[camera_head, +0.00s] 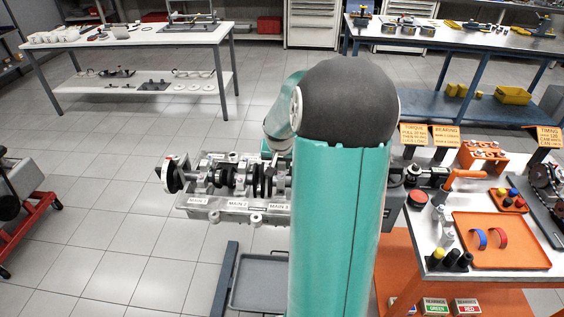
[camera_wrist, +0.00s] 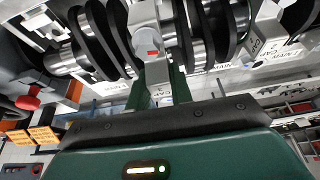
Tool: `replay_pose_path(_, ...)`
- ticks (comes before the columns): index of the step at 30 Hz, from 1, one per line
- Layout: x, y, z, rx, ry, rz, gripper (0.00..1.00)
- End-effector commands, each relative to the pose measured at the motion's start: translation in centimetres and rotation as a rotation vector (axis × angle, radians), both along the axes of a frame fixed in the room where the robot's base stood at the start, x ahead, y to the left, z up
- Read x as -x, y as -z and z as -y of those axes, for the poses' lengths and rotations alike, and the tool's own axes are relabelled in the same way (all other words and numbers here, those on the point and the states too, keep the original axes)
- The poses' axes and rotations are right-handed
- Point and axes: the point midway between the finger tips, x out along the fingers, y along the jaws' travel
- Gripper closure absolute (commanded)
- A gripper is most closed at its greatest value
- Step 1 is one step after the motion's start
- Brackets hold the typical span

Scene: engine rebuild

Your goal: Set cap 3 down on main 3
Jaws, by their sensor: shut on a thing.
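The engine block (camera_head: 240,207) lies on its stand with a crankshaft (camera_head: 228,178) in it. Labels MAIN 1, MAIN 2 and MAIN 3 (camera_head: 281,207) run along its near side; my arm hides the part right of MAIN 3. In the wrist view, my gripper (camera_wrist: 157,85) is shut on a grey metal cap (camera_wrist: 148,32) with a small red mark. A partly readable CAP label shows low on it. The cap is among the crankshaft's dark webs (camera_wrist: 95,35); whether it touches main 3 cannot be told. The head view does not show my gripper.
An orange tray (camera_head: 500,259) with a blue and a red bearing shell lies on the workbench at right. Orange sign cards (camera_head: 430,135) stand behind it. A white table (camera_head: 125,40) is at back left, and a red wheeled stand (camera_head: 38,205) at left.

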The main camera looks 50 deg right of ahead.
Motion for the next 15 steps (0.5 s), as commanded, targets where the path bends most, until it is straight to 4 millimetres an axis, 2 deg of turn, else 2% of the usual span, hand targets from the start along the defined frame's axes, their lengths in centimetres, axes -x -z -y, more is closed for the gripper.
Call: replay_pose_path(15, 0.00, 0.64, 0.05, 0.002, 0.000, 0.001, 1.00)
